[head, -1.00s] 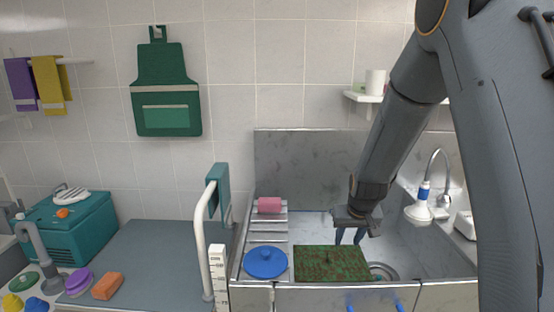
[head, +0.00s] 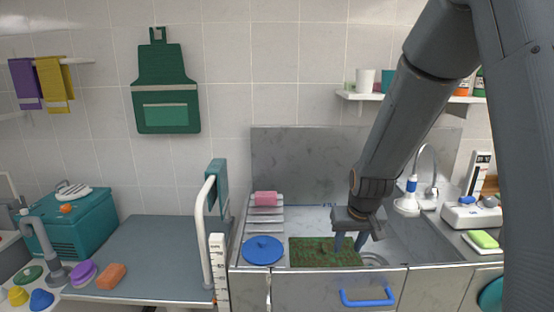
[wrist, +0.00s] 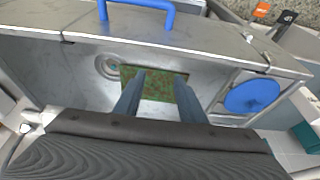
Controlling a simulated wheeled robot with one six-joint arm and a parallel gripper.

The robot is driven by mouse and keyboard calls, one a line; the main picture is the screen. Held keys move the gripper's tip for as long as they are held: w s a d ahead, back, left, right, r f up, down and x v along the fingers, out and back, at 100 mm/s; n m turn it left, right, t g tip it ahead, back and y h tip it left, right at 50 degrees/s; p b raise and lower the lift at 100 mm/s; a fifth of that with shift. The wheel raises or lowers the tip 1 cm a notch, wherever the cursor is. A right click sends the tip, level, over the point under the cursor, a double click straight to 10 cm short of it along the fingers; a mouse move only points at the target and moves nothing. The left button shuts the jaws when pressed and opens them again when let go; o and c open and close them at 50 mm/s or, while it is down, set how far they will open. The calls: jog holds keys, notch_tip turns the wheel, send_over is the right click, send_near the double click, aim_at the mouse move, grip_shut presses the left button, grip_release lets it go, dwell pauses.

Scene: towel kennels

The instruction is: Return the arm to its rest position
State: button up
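My gripper (head: 349,243) hangs fingers-down over the steel sink basin (head: 310,218) at the right. Its two fingers are apart with nothing between them, and the wrist view shows the gap between the fingertips (wrist: 160,77). My arm reaches down to the sink from the upper right. A green-brown mat (head: 318,255) lies just below and left of the fingers. It also shows beyond the fingers in the wrist view (wrist: 158,90).
A blue lid (head: 263,250) and a pink roll (head: 266,198) are left of the basin. A white grab rail (head: 201,235) stands by the grey table (head: 150,250). A faucet (head: 434,165) and a shelf (head: 400,97) are near my arm. A blue handle (head: 368,299) is on the sink front.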

jog(key=s+r+g, duration=0.1)
jog(key=s+r, duration=0.1)
jog(key=s, duration=0.7)
jog(key=s+r, duration=0.2)
jog(key=s, duration=0.8)
notch_tip(320, 180, down, 11)
jog(key=s+g+b, duration=0.2)
jog(key=b, duration=0.8)
jog(key=shift+a+g, duration=0.3)
jog(key=shift+g, duration=0.1)
jog(key=shift+w+r, duration=0.1)
